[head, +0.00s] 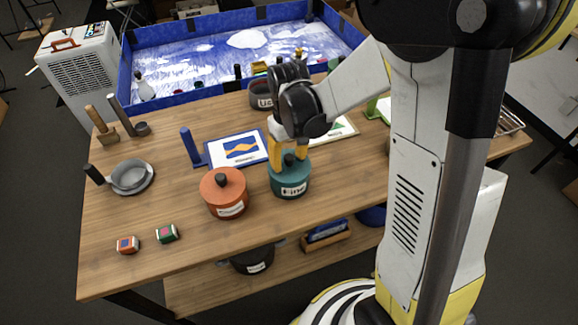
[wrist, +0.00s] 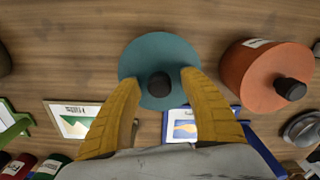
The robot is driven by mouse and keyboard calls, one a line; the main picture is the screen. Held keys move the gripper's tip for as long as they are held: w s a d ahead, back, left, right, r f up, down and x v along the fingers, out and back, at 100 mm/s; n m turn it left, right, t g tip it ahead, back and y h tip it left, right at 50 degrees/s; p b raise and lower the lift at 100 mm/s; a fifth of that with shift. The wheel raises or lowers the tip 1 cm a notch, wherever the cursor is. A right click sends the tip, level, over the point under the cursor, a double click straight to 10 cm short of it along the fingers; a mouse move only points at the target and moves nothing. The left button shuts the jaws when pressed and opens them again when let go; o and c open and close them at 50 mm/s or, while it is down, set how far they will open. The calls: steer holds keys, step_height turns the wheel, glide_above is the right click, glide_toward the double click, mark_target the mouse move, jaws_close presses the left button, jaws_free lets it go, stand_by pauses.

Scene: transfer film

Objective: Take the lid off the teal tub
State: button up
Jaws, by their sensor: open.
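The teal tub (head: 289,187) stands on the wooden table, with a white label on its front. Its teal lid (wrist: 158,52) is on it and has a dark round knob (wrist: 159,85) in the middle. My gripper (head: 289,154) is above the tub, pointing down, with its yellow fingers on either side of the knob. In the wrist view my gripper (wrist: 160,78) is open, with a gap between each finger and the knob. The fingertips overlap the lid's near edge in that view; whether they touch it I cannot tell.
An orange tub (head: 223,193) with a dark knob stands close to the left of the teal tub. A framed picture (head: 238,148) lies behind them. A grey pan (head: 131,177) and two small blocks (head: 166,233) are at the left. The table's front middle is clear.

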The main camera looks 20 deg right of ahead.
steer(key=c, duration=1.1)
steer(key=shift+r, duration=0.1)
